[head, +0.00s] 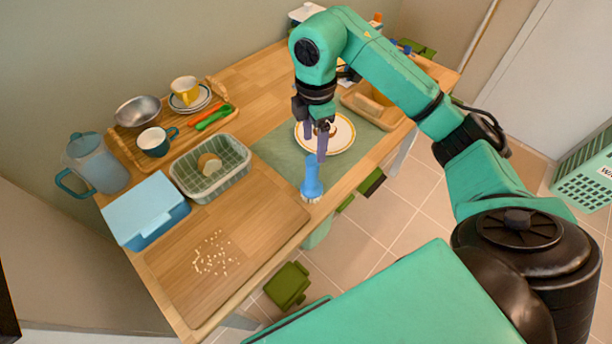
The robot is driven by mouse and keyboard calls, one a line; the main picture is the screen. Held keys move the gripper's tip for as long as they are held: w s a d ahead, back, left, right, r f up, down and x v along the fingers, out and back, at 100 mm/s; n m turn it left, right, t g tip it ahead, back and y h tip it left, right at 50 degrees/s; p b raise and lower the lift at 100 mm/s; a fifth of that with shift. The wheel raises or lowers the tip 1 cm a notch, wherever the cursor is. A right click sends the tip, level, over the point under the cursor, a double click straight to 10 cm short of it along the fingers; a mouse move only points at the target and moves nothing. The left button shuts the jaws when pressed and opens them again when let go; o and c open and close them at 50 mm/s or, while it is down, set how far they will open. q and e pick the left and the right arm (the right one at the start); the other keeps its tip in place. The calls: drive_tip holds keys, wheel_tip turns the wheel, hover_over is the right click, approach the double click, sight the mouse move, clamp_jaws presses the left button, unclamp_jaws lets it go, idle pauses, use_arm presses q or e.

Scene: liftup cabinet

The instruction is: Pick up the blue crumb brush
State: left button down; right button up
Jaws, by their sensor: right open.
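The blue crumb brush (312,180) stands near the front edge of the wooden table, with pale bristles at its bottom and its handle pointing up. My right gripper (315,150) hangs from above, fingers pointing down, just over the brush's handle top. Its fingers are apart. I cannot tell whether a finger touches the handle. My left gripper does not show.
A wooden board (270,222) with crumbs (215,254) lies left of the brush. A plate (340,137) on a green mat (277,153) is behind the gripper.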

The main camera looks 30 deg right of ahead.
sight(314, 176)
drive_tip(key=f, duration=0.1)
drive_tip(key=s+f, duration=0.1)
drive_tip(key=f, duration=0.2)
drive_tip(key=shift+s, duration=0.25)
drive_tip(key=shift+w+d+f, duration=0.1)
drive_tip(key=shift+w+f, duration=0.15)
drive_tip(key=shift+f, duration=0.5)
drive_tip(key=f, duration=0.1)
drive_tip(key=f+p, duration=0.1)
drive_tip(key=f, duration=0.3)
drive_tip(key=shift+s+a+f, duration=0.1)
drive_tip(key=shift+s+a, duration=0.15)
drive_tip(key=shift+a, duration=0.05)
drive_tip(key=shift+w+f, duration=0.1)
drive_tip(key=shift+f, duration=0.1)
drive_tip(key=shift+c, duration=0.9)
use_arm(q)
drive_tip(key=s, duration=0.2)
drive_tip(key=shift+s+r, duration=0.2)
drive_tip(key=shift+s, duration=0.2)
use_arm(e)
clamp_jaws()
